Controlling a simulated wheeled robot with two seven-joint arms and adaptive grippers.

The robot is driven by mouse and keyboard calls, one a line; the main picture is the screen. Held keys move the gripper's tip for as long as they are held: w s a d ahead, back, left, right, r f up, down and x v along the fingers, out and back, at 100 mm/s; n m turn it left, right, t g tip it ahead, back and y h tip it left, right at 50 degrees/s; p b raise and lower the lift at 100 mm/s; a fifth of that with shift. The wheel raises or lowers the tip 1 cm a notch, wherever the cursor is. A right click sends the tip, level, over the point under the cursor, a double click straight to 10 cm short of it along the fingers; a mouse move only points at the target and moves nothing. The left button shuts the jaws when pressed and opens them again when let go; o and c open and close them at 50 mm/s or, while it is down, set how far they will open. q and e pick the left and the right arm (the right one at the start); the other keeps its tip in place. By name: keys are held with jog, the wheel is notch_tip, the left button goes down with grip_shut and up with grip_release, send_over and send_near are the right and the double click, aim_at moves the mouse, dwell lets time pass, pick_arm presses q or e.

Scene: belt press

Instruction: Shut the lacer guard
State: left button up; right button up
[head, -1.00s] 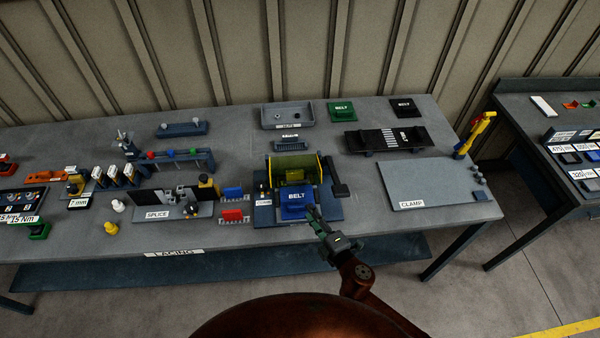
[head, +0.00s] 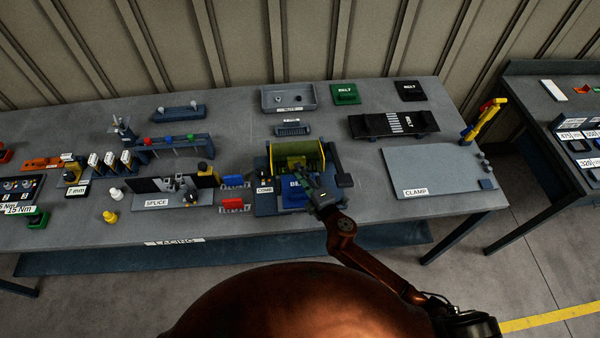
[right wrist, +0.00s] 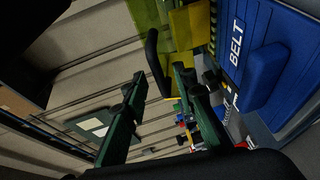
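The lacer (head: 265,197) stands at the front middle of the bench. Its translucent yellow-green guard (head: 297,154) appears raised behind the blue block marked BELT (head: 291,193). My right gripper (head: 314,184) is over the right side of the blue block, close in front of the guard, and hides part of both. In the right wrist view its two green fingers (right wrist: 158,75) are spread with nothing held. A black bar-shaped handle (right wrist: 155,60) shows near the fingertips, beside the guard (right wrist: 150,14); contact cannot be told. The blue BELT block (right wrist: 270,75) is at the right. My left gripper is not seen.
Left of the lacer are small red (head: 232,204) and blue (head: 233,181) racks and the SPLICE plate (head: 160,203). The CLAMP plate (head: 430,170) lies to the right. A grey tray (head: 288,98) and a green BELT block (head: 345,94) stand behind.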

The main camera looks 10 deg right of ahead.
jog(key=shift+w, duration=0.1)
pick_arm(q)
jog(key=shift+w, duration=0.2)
pick_arm(e)
jog(key=shift+a, duration=0.1)
grip_shut()
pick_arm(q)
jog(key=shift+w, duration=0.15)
